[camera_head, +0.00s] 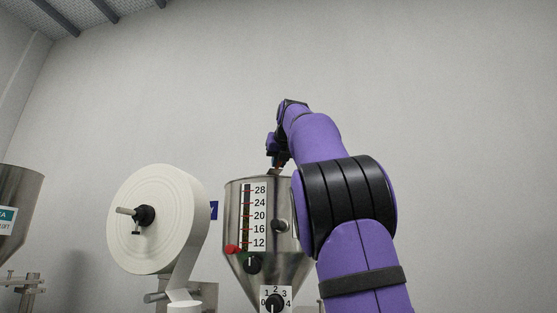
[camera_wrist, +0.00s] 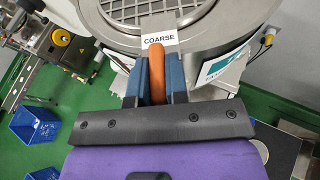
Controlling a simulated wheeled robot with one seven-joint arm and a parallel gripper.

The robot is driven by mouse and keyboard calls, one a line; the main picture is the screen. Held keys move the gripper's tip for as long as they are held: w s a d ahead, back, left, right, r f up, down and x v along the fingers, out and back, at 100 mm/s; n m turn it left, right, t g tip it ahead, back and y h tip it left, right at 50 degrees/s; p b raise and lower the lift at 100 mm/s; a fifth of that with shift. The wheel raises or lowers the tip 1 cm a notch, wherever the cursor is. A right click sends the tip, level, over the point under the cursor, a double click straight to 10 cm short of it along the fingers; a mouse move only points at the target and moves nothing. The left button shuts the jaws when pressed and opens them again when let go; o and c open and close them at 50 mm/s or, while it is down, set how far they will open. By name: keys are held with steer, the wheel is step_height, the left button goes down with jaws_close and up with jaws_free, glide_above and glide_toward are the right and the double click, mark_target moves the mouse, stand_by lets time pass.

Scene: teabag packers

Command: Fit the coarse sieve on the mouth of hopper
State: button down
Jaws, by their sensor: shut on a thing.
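The coarse sieve (camera_wrist: 190,12) shows at the top of the wrist view, a round metal mesh with a white "COARSE" label and an orange handle (camera_wrist: 156,68). My gripper (camera_wrist: 157,75) is shut on that handle with its blue fingers on either side. The steel hopper (camera_head: 280,262) stands in the middle of the head view, with a numbered level scale on its front. My gripper (camera_head: 277,160) is just above its mouth there. The sieve lies over the round hopper top in the wrist view; whether it is seated or slightly raised, I cannot tell.
A large white paper roll (camera_head: 158,220) stands left of the hopper. Another steel hopper (camera_head: 18,205) is at the far left edge. In the wrist view, blue bins (camera_wrist: 35,122) sit on the left over a green floor. Dials and knobs stick out from the hopper's front.

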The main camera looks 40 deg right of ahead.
steer(key=shift+f, duration=0.55)
steer(key=c, duration=1.1)
jaws_free()
steer(key=shift+o, duration=0.2)
steer(key=shift+s+a, duration=0.15)
steer(key=shift+s+a+r, duration=0.2)
steer(key=shift+s, duration=0.05)
steer(key=v, duration=0.9)
steer(key=shift+s+r, duration=0.15)
steer(key=shift+s, duration=0.2)
